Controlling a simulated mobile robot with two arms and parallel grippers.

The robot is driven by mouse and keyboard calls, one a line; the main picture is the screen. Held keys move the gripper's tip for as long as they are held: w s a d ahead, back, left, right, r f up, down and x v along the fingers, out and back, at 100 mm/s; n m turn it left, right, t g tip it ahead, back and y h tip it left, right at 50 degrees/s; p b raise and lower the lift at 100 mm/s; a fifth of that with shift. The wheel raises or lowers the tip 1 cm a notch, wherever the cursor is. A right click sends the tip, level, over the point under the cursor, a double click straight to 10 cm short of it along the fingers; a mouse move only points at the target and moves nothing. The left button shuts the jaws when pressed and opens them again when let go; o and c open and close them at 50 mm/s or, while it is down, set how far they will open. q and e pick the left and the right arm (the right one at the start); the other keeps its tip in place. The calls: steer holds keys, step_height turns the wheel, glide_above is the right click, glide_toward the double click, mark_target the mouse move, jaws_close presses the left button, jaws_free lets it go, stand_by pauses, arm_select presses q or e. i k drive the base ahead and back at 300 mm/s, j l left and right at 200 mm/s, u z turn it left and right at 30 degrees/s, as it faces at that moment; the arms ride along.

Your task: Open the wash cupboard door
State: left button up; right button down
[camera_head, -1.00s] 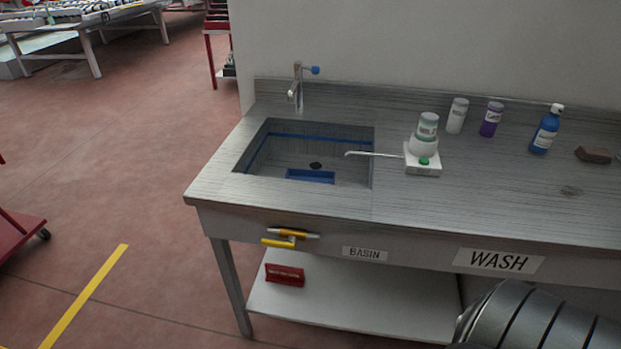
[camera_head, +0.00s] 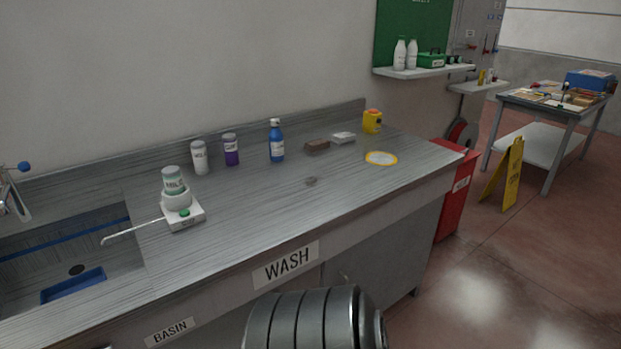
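The wash cupboard front (camera_head: 385,255) is a grey panel under the right part of the steel counter, below and right of the WASH label (camera_head: 286,263). It appears shut and flush. A vertical seam shows at its left side, and a small brassy piece near its top left may be part of a handle. A dark ribbed link of my own arm covers the lower left of the cupboard area. Neither of my grippers shows in this view.
The counter (camera_head: 330,205) bears a white dispenser (camera_head: 183,212), several bottles and a yellow-rimmed disc (camera_head: 381,158). The basin (camera_head: 110,265) is at left. A red bin (camera_head: 455,190) stands beyond the counter's right end. A yellow floor sign (camera_head: 507,175) stands farther right. Open floor lies at lower right.

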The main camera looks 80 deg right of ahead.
mark_target(387, 265)
steer(key=z, duration=3.3)
